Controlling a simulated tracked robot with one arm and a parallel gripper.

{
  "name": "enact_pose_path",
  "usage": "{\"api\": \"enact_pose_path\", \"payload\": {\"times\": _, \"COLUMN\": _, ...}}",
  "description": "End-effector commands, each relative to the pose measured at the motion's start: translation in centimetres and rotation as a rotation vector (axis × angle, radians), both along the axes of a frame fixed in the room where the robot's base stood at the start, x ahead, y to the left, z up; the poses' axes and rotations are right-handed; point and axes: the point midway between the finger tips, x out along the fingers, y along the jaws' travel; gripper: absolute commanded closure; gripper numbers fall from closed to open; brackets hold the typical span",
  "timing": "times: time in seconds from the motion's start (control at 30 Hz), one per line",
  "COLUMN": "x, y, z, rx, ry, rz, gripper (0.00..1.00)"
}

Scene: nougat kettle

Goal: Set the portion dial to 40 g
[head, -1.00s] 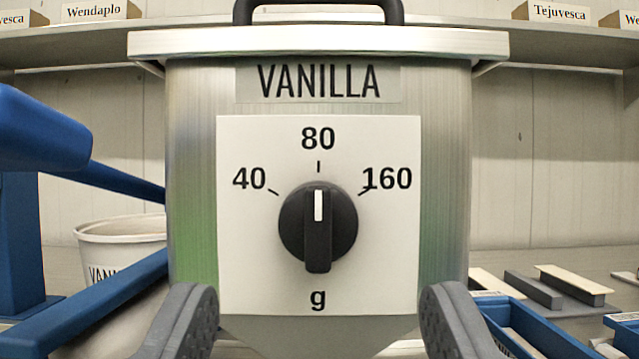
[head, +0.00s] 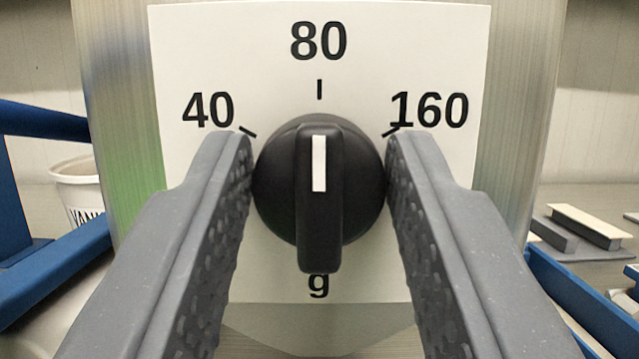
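The black portion dial (head: 320,190) is in the middle of the head view, on a white scale plate (head: 400,275) fixed to the metal kettle (head: 530,100). The plate reads 40 at the left, 80 at the top, 160 at the right and g below. The dial's white pointer line (head: 319,163) stands upright, at the 80 mark. My gripper (head: 318,140) is open, one grey finger on each side of the dial. Narrow gaps seem to show between fingers and dial; I cannot tell whether either touches it.
A blue frame (head: 40,240) and a white tub (head: 80,190) stand at the left. At the right lie a blue tray (head: 575,300) and a block with a pale top (head: 590,225) on the bench. The space in front of the dial holds only my fingers.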

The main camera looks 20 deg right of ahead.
Motion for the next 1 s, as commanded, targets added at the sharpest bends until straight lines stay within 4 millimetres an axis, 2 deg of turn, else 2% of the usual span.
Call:
{"api": "enact_pose_path", "payload": {"times": 0.03, "x": -0.03, "y": -0.97, "z": 0.00, "rx": 0.000, "ry": 0.000, "rz": -0.004, "gripper": 0.89}}
{"api": "enact_pose_path", "payload": {"times": 0.2, "x": -0.03, "y": -0.14, "z": -0.03, "rx": -0.001, "ry": 0.001, "rz": -0.002, "gripper": 0.89}}
{"api": "enact_pose_path", "payload": {"times": 1.0, "x": -0.02, "y": -0.15, "z": -0.15, "rx": -0.063, "ry": 0.024, "rz": -0.003, "gripper": 0.89}}
